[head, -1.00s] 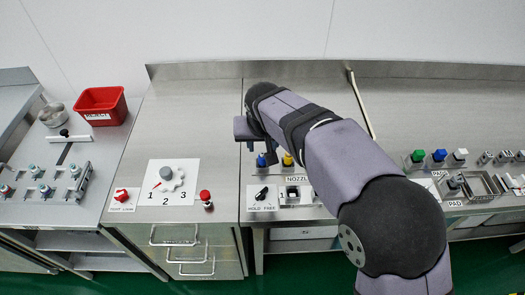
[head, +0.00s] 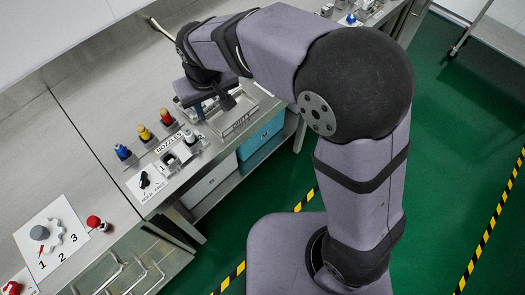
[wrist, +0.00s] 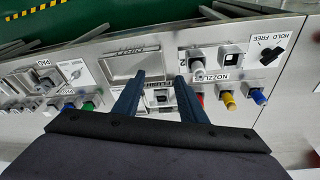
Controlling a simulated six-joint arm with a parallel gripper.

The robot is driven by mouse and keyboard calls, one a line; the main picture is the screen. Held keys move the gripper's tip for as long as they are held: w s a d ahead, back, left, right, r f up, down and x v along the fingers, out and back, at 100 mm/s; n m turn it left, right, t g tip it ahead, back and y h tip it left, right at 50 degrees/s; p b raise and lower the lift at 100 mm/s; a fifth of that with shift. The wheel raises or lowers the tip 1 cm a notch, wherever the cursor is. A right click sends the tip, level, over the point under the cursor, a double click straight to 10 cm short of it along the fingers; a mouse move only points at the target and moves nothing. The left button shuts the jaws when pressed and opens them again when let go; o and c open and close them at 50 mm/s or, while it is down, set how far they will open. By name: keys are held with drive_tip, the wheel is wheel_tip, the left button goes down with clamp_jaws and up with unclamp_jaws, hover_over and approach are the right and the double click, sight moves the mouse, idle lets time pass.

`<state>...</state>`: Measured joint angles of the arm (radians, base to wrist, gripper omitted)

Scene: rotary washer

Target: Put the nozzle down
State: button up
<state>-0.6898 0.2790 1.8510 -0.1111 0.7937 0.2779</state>
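Blue (head: 123,153), yellow (head: 145,134) and red (head: 166,118) nozzles stand in a row behind the NOZZLES label in the head view. A white-topped nozzle (head: 190,137) stands upright in a holder in front of them; it shows in the wrist view (wrist: 197,72) too. The holder's other seat (wrist: 233,58) looks empty. My gripper (wrist: 160,77) is over the bench, to the right of the nozzles in the head view. Its two blue fingers are apart, with nothing visibly held between them. In the head view its tips are partly hidden.
A metal tray (wrist: 112,68) lies below and beside the fingers. A HOLD/FREE switch (head: 145,181) is near the bench's front edge. A dial marked 1, 2, 3 (head: 40,233) and a red button (head: 94,221) are on the left. The bench behind the nozzles is clear.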

drive_tip(key=s+d+f+m+g, duration=0.1)
drive_tip(key=s+d+f+m, duration=0.15)
drive_tip(key=d, duration=0.75)
drive_tip(key=s+d+f+m, duration=0.1)
drive_tip(key=s+d, duration=0.2)
drive_tip(key=d, duration=0.6)
drive_tip(key=s+d+f+m+g, duration=0.1)
drive_tip(key=s+d+f+m, duration=0.1)
drive_tip(key=s+d, duration=0.6)
drive_tip(key=shift+s+f+h, duration=0.15)
drive_tip(key=shift+s+h, duration=0.05)
drive_tip(key=shift+h, duration=0.2)
drive_tip(key=shift+a, duration=0.1)
